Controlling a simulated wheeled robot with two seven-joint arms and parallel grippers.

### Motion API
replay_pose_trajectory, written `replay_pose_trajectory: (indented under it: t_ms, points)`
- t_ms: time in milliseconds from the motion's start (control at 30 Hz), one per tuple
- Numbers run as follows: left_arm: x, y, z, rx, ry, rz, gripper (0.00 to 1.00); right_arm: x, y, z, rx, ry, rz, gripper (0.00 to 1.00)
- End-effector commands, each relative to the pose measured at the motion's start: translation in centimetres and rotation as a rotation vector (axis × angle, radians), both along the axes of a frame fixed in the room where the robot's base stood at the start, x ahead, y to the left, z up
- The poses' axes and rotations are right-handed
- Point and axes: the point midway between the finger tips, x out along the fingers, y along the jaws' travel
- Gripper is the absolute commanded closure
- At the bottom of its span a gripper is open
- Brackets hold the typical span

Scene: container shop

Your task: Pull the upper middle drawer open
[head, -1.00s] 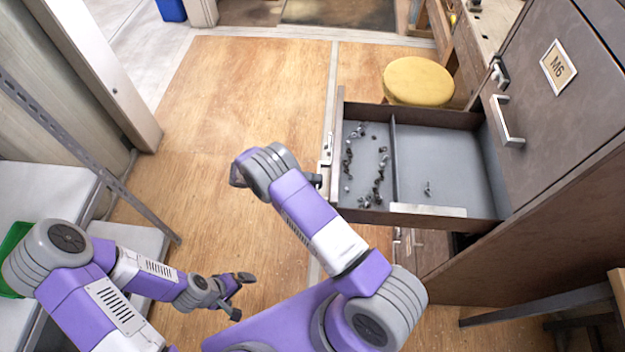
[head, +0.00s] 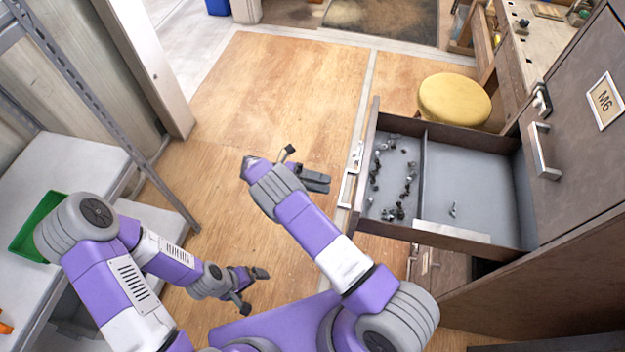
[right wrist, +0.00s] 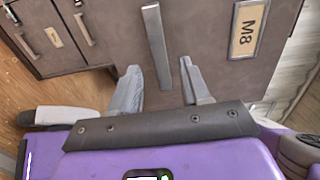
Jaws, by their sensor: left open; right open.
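The drawer (head: 470,242) stands pulled out from the brown cabinet in the head view. Its grey inside has a divider, with dark bolts in the left part. Its front carries a metal handle (head: 347,190). In the right wrist view the handle (right wrist: 157,48) stands beside a label reading M8 (right wrist: 243,28). My right gripper (head: 309,164) is open and empty, just left of the drawer front. Its fingers (right wrist: 160,85) point at the front, a little apart from the handle. My left gripper (head: 254,290) is open and empty, low over the floor.
A closed cabinet door or drawer labelled M6 (head: 604,101) is at the right. A yellow stool (head: 454,99) stands behind the open drawer. A shelf with a green bin (head: 37,228) is at the left. The wooden floor (head: 290,90) in the middle is clear.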

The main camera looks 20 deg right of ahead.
Motion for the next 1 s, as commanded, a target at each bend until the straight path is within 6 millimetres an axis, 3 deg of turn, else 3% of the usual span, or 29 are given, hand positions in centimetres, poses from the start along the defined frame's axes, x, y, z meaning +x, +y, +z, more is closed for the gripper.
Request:
replay_pose_trajectory:
  t_ms: [500, 1000]
  points:
    - [0.0, 0.0, -1.0, 0.0, 0.0, 0.0, 0.0, 1.3, 2.1, -0.1, -0.002, 0.0, -0.001, 0.53]
    - [0.0, 0.0, -1.0, 0.0, 0.0, 0.0, 0.0, 1.5, 2.3, 0.0, 0.001, -0.001, 0.001, 0.53]
